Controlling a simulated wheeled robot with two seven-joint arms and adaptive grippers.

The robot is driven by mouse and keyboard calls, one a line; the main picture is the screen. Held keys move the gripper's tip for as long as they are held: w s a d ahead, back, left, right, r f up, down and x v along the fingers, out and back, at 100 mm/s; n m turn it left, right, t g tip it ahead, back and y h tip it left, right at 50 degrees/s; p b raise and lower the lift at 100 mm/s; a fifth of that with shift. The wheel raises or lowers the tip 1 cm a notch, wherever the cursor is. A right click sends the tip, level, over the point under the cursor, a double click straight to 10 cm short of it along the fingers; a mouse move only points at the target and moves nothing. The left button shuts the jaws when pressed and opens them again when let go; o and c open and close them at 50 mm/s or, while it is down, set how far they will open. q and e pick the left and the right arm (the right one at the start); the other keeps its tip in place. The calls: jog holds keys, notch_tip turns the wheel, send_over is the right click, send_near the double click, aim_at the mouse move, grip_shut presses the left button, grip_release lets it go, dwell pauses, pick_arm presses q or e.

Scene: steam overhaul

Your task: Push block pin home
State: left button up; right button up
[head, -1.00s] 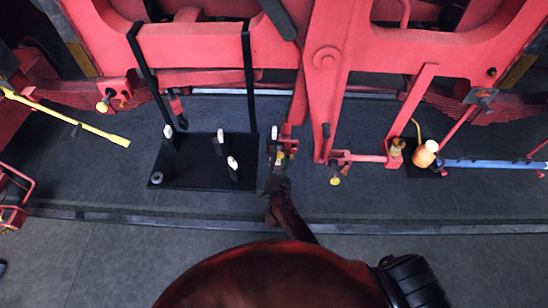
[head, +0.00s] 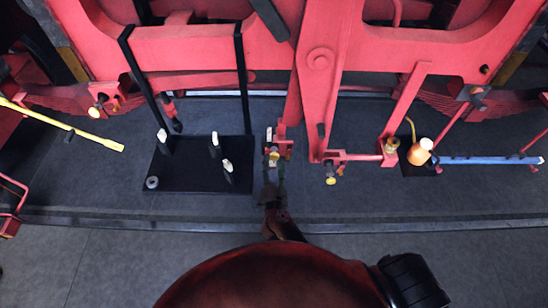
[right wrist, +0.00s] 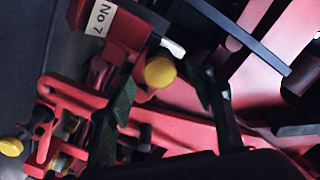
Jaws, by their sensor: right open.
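A pin with a round yellow head (head: 274,157) sits at a small red block on the red frame, near the middle of the head view. The yellow head (right wrist: 160,71) shows large in the right wrist view, next to a red part with a "No 7" label (right wrist: 101,17). My right gripper (head: 272,180) is open and empty, just on the near side of the pin. In the right wrist view its dark fingers stand to the left and right of the yellow head, apart from each other. I cannot tell whether they touch it. The pin's shank is hidden. My left gripper is out of view.
A black plate (head: 185,182) with several white-topped posts lies left of my right gripper. Another yellow-headed pin (head: 331,180) hangs to the right, below a red link. A copper-coloured can (head: 418,154) and a blue bar (head: 480,160) are farther right. The grey floor in front is clear.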

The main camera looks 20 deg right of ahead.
jog(key=v, duration=0.8)
jog(key=s+d+f+n+g+y+b, duration=0.1)
jog(key=s+f+n+y+b, duration=0.2)
jog(key=f, duration=1.1)
jog(key=s+f+n+g+y+b, duration=0.2)
jog(key=s+f+n, duration=0.25)
jog(key=f, duration=0.95)
jog(key=s+d+f+n+g+y+b, duration=0.1)
jog(key=s+f+n+y+b, duration=0.2)
jog(key=f, duration=1.2)
jog(key=s+d+f+n+g+b, duration=0.1)
jog(key=s+d+f+g, duration=0.3)
jog(key=s+f, duration=0.4)
jog(key=s+d+f+n+g+h+b, duration=0.1)
jog(key=s+d+f+g+b, duration=0.2)
jog(key=s+f, duration=0.6)
jog(key=s+d+f+n+g+b, duration=0.1)
jog(key=s+d+f+g, duration=0.3)
jog(key=s, duration=1.5)
notch_tip(320, 180, down, 5)
jog(key=shift+s+d+r+n+g+h+b, duration=0.1)
jog(key=shift+s+d+n+g+h+b, duration=0.15)
jog(key=shift+d+n+g+h+b, duration=0.5)
